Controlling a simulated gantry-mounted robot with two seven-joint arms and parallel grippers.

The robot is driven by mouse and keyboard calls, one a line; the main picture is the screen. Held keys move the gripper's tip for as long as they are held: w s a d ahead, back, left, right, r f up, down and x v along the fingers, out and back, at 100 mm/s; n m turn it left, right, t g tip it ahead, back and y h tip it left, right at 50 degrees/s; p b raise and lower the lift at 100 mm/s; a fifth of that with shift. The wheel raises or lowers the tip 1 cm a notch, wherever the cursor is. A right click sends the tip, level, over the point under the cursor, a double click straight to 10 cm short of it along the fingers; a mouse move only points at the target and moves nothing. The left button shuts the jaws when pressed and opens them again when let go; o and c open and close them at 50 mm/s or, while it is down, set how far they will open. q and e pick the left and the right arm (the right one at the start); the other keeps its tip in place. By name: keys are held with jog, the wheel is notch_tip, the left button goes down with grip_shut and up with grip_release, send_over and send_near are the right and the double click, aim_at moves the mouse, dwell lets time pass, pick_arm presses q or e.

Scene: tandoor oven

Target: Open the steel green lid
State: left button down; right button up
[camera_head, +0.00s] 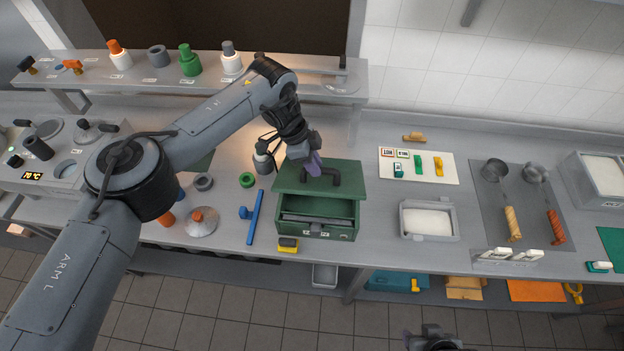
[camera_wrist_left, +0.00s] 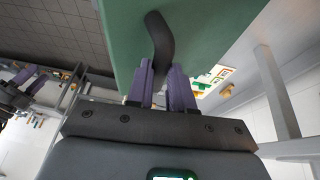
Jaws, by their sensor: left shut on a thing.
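The green lid (camera_head: 300,183) sits over a green steel box (camera_head: 343,222) near the middle of the bench. It looks raised or set back, as part of the box's inside shows below its front edge. A dark bent handle (camera_head: 335,176) is on the lid. My left gripper (camera_head: 315,166) has its purple fingers shut on the handle's left side. In the left wrist view the fingers (camera_wrist_left: 161,82) close around the handle (camera_wrist_left: 160,42), with the green lid (camera_wrist_left: 205,30) behind. My right gripper (camera_head: 432,341) is at the bottom edge, partly cut off, its fingers unclear.
A blue tool (camera_head: 254,218) lies left of the box, and a yellow block (camera_head: 288,244) sits at its front left corner. A white board (camera_head: 418,166) and a tray of white material (camera_head: 428,222) are to the right. A raised shelf (camera_head: 200,76) runs behind.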

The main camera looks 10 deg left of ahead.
pick_arm(q)
jog(key=shift+w+a+r+b, duration=0.15)
jog(key=shift+w+a+b, duration=0.05)
jog(key=shift+w+b, duration=0.75)
jog(key=shift+w, duration=0.2)
jog(key=shift+a, duration=0.1)
jog(key=c, duration=1.4)
grip_release()
jog(key=o, duration=0.4)
jog(key=shift+w+r, duration=0.1)
jog(key=shift+r, duration=0.2)
jog(key=shift+d, duration=0.2)
